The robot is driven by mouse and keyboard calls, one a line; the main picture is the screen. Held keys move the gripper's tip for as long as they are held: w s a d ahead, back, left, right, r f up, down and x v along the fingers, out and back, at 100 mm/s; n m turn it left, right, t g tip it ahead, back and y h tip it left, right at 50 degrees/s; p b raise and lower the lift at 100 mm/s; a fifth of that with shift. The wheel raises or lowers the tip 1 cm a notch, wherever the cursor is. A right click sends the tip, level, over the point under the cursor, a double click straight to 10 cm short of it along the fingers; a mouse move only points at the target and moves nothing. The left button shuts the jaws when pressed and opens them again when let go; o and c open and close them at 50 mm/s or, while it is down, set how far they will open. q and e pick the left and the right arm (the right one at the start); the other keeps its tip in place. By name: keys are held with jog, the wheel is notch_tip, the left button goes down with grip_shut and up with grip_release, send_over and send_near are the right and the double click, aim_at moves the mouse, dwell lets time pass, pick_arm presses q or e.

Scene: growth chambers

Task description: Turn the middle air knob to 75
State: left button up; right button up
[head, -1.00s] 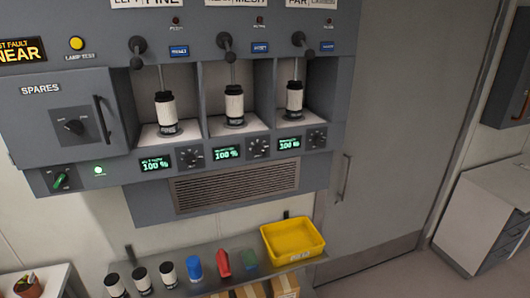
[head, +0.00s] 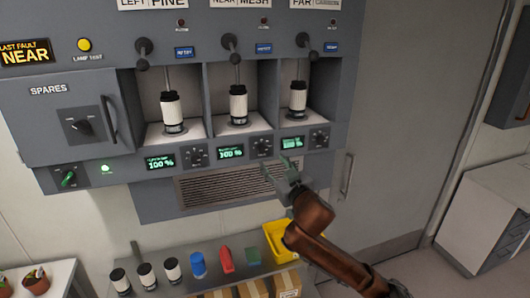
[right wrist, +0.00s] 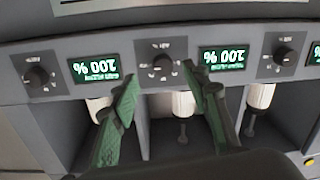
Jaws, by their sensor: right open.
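The middle air knob (head: 262,147) is a dark dial on the grey panel, right of the middle display (head: 231,152), which reads 100 %. In the right wrist view, which shows the panel upside down, the middle knob (right wrist: 163,66) sits between my two green fingers, just beyond their tips. My right gripper (head: 281,172) is open and empty, just below the knob row. It also shows in the right wrist view (right wrist: 160,76). I see no contact with the knob. My left gripper is not in view.
The left knob (head: 195,155) and far knob (head: 320,138) flank the middle one; their displays are lit too. White-and-black canisters stand in the bays above. A vent grille (head: 230,185) lies below. A shelf under it holds a yellow bin (head: 275,240) and small items.

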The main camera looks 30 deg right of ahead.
aim_at(264, 150)
jog(key=w, duration=0.4)
jog(key=w+d+r+p, duration=0.1)
jog(key=w, duration=0.2)
jog(key=shift+c, duration=0.4)
jog(key=c, duration=1.1)
